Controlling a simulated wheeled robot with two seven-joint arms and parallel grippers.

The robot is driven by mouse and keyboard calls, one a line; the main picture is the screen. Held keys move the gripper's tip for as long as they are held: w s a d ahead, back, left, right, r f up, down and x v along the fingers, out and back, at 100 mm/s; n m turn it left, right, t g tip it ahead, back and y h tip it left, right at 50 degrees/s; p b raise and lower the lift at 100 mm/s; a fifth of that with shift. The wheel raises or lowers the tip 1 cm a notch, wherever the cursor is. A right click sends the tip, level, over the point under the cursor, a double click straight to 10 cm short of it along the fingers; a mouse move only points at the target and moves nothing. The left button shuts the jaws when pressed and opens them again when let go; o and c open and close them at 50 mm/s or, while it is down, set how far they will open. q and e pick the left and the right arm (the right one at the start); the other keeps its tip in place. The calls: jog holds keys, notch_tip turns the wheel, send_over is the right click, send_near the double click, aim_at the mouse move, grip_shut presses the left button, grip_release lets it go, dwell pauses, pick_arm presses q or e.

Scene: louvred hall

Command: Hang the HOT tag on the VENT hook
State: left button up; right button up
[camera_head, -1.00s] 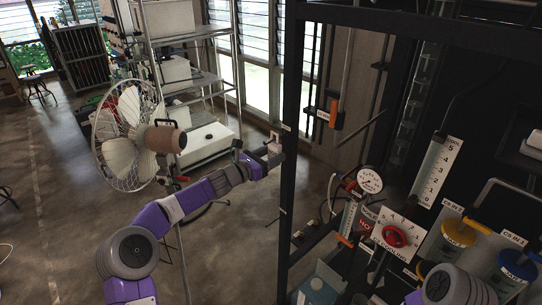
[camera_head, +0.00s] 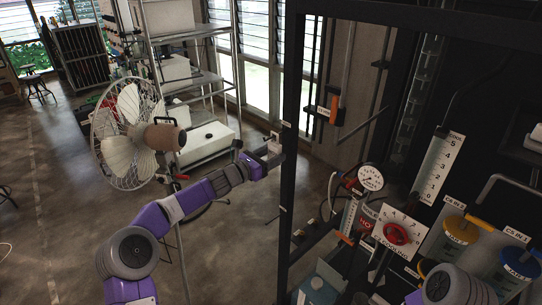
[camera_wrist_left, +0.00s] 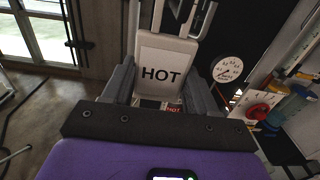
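The HOT tag (camera_wrist_left: 163,73) is a white plate with black letters and a pale loop at its top. In the left wrist view it stands upright between the two grey fingers of my left gripper (camera_wrist_left: 161,88), which look closed on its sides. In the head view my left gripper (camera_head: 271,153) is beside the dark upright post, with the tag small and pale (camera_head: 275,137) at its fingertips. I cannot make out a hook marked VENT; small pale labels sit on the post (camera_head: 286,125). My right gripper is out of view.
The dark frame post (camera_head: 292,190) stands close to the left gripper. Behind it are a pressure gauge (camera_head: 371,177), a red cooling dial (camera_head: 396,234) and yellow-topped (camera_head: 459,229) and blue-topped (camera_head: 520,262) canisters. A fan (camera_head: 130,135) stands left. Open floor lies between.

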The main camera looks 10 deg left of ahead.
pick_arm(q)
jog(key=o, duration=0.6)
jog(key=shift+c, duration=0.2)
jog(key=shift+s+a+f+b, duration=0.1)
jog(key=shift+s+a+b, duration=0.25)
jog(key=shift+b, duration=0.1)
jog(key=b+v, duration=0.3)
jog(key=v, duration=0.3)
jog(key=shift+s, duration=0.1)
jog(key=b+v, duration=0.1)
jog(key=v, duration=0.6)
jog(key=shift+s+a+b, duration=0.15)
jog(key=shift+b, duration=0.2)
